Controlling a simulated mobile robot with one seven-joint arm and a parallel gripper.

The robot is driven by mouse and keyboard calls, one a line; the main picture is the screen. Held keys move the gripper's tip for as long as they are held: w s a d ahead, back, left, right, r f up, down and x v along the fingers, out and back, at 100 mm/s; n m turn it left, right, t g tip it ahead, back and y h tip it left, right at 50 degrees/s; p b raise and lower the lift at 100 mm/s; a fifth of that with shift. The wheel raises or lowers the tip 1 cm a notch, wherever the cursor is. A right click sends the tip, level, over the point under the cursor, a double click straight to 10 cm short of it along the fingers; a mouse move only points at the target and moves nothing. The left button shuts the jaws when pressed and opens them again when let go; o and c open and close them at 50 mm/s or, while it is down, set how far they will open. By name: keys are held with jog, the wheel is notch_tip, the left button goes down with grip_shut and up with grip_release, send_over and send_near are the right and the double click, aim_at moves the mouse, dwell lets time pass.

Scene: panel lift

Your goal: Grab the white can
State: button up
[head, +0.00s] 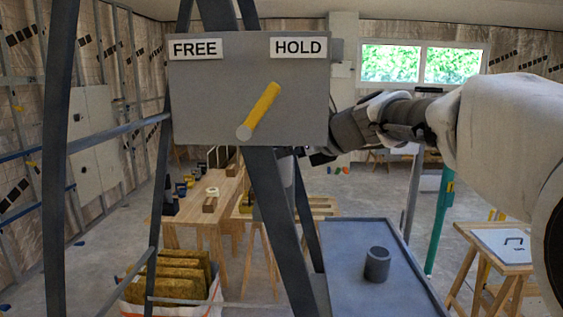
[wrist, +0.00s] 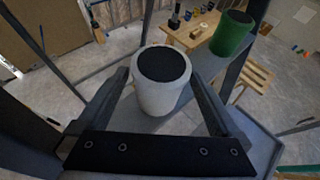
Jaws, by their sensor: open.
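The white can (wrist: 161,98), with a dark top, stands upright in the wrist view on a grey surface (wrist: 180,127). My gripper (wrist: 160,80) is open, with one dark finger on each side of the can. I cannot tell whether either finger touches it. In the head view my gripper (head: 312,156) is partly hidden behind the grey lever box, and a small pale part of the can (head: 286,170) seems to show behind the dark post.
A green can (wrist: 232,35) stands to the right of the white one. A grey cylinder (head: 377,264) stands on the grey tray (head: 345,238). The lever box (head: 205,105), marked FREE and HOLD, and dark posts (head: 272,205) crowd the front. A wooden bench (head: 225,192) stands behind.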

jog(key=shift+x, duration=0.95)
jog(key=shift+r, duration=0.15)
jog(key=c, duration=1.4)
